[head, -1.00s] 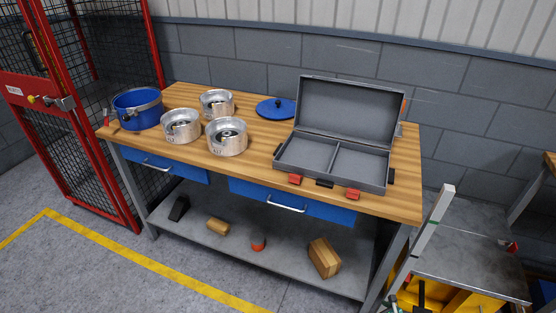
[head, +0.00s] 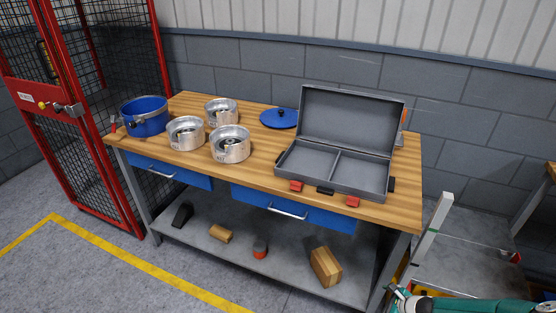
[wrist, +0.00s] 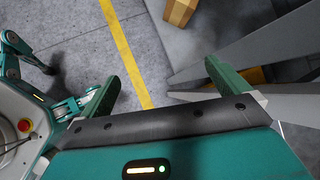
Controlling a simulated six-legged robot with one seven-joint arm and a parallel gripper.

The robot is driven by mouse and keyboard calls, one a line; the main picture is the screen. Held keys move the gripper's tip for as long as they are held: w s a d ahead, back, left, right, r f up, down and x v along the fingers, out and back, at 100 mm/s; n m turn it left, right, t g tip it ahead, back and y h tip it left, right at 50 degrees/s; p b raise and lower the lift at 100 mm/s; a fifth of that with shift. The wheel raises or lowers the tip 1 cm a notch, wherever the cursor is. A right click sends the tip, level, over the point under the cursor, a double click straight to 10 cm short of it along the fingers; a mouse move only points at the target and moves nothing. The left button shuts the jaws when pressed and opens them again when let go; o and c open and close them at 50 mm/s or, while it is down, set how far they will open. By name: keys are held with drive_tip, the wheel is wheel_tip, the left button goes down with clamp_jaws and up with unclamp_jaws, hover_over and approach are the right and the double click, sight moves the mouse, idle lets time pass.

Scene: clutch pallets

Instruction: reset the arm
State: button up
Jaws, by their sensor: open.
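My gripper (wrist: 163,78) shows in the wrist view with its two green fingers spread wide apart and nothing between them. It points down over the grey floor and a yellow floor line (wrist: 125,50). Part of my teal arm (head: 465,306) shows at the bottom right corner of the head view, low beside the workbench's right end. The wooden-topped workbench (head: 385,213) stands apart from it. One of my legs and part of my body show at the left of the wrist view.
The bench holds a blue pot (head: 146,118), several metal housings (head: 230,146), a blue lid (head: 279,118) and an open grey case (head: 345,145). Wooden blocks (head: 325,267) lie on its lower shelf. A grey cart (head: 470,262) stands right; a red mesh cage (head: 85,100) stands left.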

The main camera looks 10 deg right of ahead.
drive_tip(key=w+a+r+n+g+h, duration=0.15)
drive_tip(key=a+r+n, duration=0.35)
drive_tip(key=r, duration=0.7)
drive_tip(key=w+a+r+n+g, duration=0.1)
drive_tip(key=w+a+r+n, duration=0.35)
drive_tip(key=r, duration=0.75)
drive_tip(key=a+r+n+g, duration=0.2)
drive_tip(key=a+r+n, duration=0.45)
drive_tip(key=r, duration=0.55)
drive_tip(key=s+a+r+n+h, duration=0.2)
drive_tip(key=s+a+r+n, duration=0.3)
drive_tip(key=a+r, duration=0.6)
drive_tip(key=s+a+r+n+t, duration=0.2)
drive_tip(key=s+a+r+n, duration=0.3)
drive_tip(key=s+r, duration=0.5)
drive_tip(key=shift+s+a+r+t, duration=0.15)
drive_tip(key=shift+s+a+t, duration=0.3)
drive_tip(key=shift+s, duration=0.7)
